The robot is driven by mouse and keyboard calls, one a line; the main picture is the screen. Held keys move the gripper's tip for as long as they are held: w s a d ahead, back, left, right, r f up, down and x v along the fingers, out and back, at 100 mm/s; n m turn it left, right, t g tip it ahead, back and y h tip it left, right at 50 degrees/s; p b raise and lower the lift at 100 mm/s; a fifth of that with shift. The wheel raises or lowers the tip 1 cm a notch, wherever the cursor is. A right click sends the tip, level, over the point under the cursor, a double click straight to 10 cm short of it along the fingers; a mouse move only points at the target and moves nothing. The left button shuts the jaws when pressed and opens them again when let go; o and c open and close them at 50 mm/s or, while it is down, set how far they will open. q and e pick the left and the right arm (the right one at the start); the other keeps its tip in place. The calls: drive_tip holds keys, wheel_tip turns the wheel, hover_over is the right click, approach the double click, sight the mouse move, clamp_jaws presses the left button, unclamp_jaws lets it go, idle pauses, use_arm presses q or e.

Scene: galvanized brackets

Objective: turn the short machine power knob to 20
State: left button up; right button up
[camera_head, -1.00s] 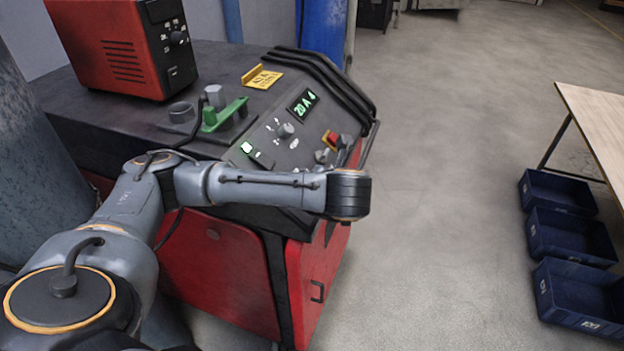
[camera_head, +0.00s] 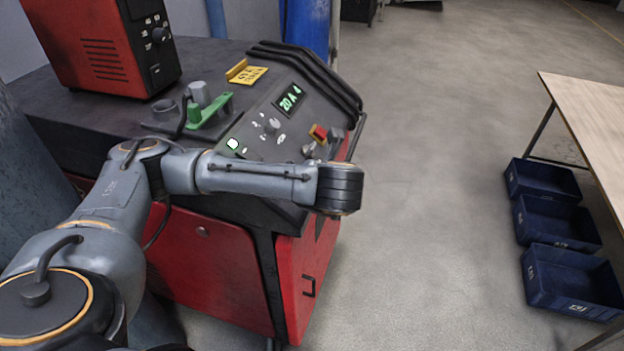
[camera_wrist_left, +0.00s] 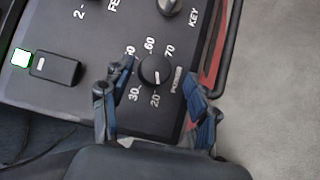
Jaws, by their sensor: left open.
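The power knob (camera_wrist_left: 156,70) is a short round black knob on the dark sloping panel in the left wrist view. Its white mark appears to point down toward the printed 20. My left gripper (camera_wrist_left: 159,76) is open, with one blue-padded finger on each side of the knob. I cannot tell whether either finger touches it. In the head view my arm covers the lower panel, hiding the knob and left gripper. The machine (camera_head: 300,270) has a red front and a dark top. My right gripper is not in view.
A black rocker switch (camera_wrist_left: 56,67) and a key switch (camera_wrist_left: 169,5) are near the knob. A lit display (camera_head: 290,97), another knob (camera_head: 271,125) and a red button (camera_head: 318,132) are higher on the panel. Blue crates (camera_head: 570,282) stand right, beside a table (camera_head: 590,110).

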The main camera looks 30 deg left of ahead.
use_arm(q)
drive_tip(key=shift+v, duration=0.8)
drive_tip(key=shift+s+a+r, duration=0.15)
drive_tip(key=shift+s+r, duration=0.1)
drive_tip(key=shift+r, duration=0.05)
drive_tip(key=v, duration=0.9)
drive_tip(key=shift+f, duration=0.15)
